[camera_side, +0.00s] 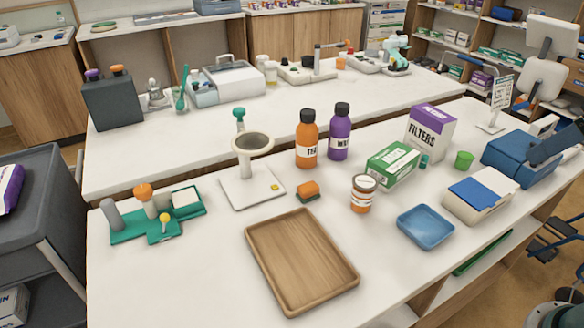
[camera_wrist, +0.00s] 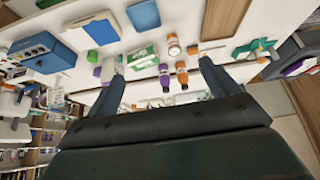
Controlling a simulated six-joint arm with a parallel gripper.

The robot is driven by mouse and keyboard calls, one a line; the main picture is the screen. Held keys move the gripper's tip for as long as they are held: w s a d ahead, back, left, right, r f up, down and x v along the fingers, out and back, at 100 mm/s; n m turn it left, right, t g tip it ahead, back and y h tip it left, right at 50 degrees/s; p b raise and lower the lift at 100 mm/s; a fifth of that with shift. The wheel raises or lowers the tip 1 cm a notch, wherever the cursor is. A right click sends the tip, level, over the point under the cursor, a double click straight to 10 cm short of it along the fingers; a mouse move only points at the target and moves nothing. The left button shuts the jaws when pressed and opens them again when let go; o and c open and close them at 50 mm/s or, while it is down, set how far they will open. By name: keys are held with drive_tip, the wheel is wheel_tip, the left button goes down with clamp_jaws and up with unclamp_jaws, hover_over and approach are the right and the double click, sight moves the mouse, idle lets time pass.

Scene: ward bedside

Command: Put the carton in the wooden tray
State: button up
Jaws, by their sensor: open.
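The wooden tray (camera_side: 302,262) lies flat and empty at the front of the white table; its edge also shows at the top of the wrist view (camera_wrist: 224,18). A green and white carton (camera_side: 393,164) lies on its side behind the blue dish, and shows in the wrist view (camera_wrist: 138,55). A taller white and purple box marked FILTERS (camera_side: 431,131) stands just behind it. I cannot tell which of the two is meant. My gripper (camera_wrist: 162,60) is open with nothing between its fingers, above the table; it is not seen in the side view.
Orange (camera_side: 306,138) and purple (camera_side: 340,131) bottles stand behind. Bare table surrounds the tray.

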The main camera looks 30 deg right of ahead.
drive_tip(key=w+d+r+n+t+y, duration=0.1)
drive_tip(key=w+d+r+n+t, duration=0.15)
drive_tip(key=w, duration=1.45)
drive_tip(key=m+t+h, duration=0.1)
drive_tip(key=m+t, duration=0.2)
drive_tip(key=t, duration=0.7)
hover_over(439, 115)
drive_tip(key=s, duration=0.5)
wheel_tip(439, 115, down, 3)
wheel_tip(439, 115, down, 23)
drive_tip(key=shift+w+f, duration=0.1)
drive_tip(key=shift+w, duration=0.1)
drive_tip(key=shift+w, duration=2.4)
drive_tip(key=shift+c, duration=0.5)
drive_tip(key=c, duration=1.6)
